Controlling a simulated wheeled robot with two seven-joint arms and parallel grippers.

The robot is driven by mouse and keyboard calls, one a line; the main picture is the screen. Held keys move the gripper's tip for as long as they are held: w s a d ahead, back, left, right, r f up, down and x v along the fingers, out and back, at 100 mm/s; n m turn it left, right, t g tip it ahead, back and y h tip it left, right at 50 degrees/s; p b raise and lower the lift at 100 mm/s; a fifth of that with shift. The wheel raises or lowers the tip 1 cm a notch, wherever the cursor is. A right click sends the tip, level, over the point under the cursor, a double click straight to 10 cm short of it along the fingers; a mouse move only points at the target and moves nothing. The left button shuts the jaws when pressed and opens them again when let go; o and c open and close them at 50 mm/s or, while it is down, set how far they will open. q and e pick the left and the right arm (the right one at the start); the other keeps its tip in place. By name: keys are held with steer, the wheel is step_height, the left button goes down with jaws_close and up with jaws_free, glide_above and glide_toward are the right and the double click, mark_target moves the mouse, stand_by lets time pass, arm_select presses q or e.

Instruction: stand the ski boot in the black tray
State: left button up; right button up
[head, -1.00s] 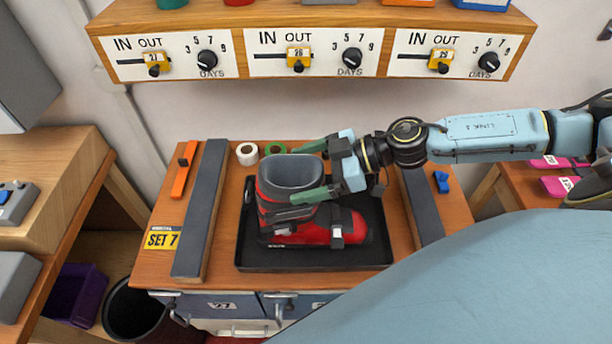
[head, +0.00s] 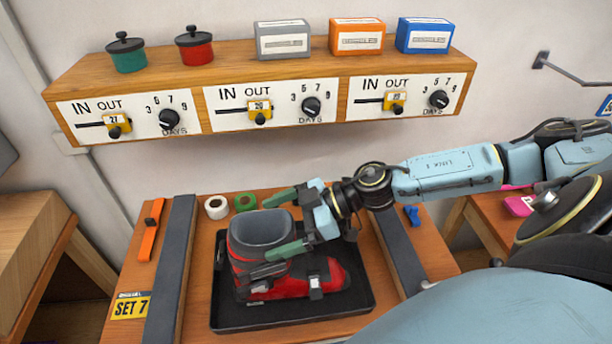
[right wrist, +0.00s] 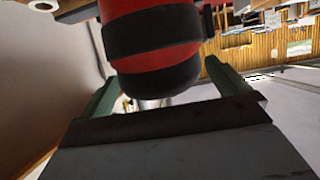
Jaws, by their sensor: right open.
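The red and grey ski boot (head: 318,279) stands upright in the black tray (head: 362,303), its toe to the right. The tray lies on the wooden bench. My right gripper (head: 278,225) is open around the boot's upper shaft, one green finger behind it and one in front. In the right wrist view the boot (right wrist: 150,35) fills the space between the two open fingers (right wrist: 178,92). I cannot tell whether the fingers touch it. My left gripper is not in view.
Dark bars (head: 172,272) and (head: 398,250) flank the tray on the bench. An orange tool (head: 151,230) and a SET 7 label (head: 131,306) lie left. A shelf with sliders (head: 262,95) hangs above.

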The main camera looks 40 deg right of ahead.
steer(key=b+v, duration=0.1)
steer(key=v, duration=0.2)
steer(key=shift+s+f, duration=0.1)
steer(key=shift+f, duration=0.1)
steer(key=shift+v, duration=1.3)
steer(key=p, duration=0.5)
glide_toward(295, 223)
steer(key=shift+w+a+r, duration=0.2)
steer(key=shift+w+a, duration=0.35)
steer(key=shift+a, duration=0.1)
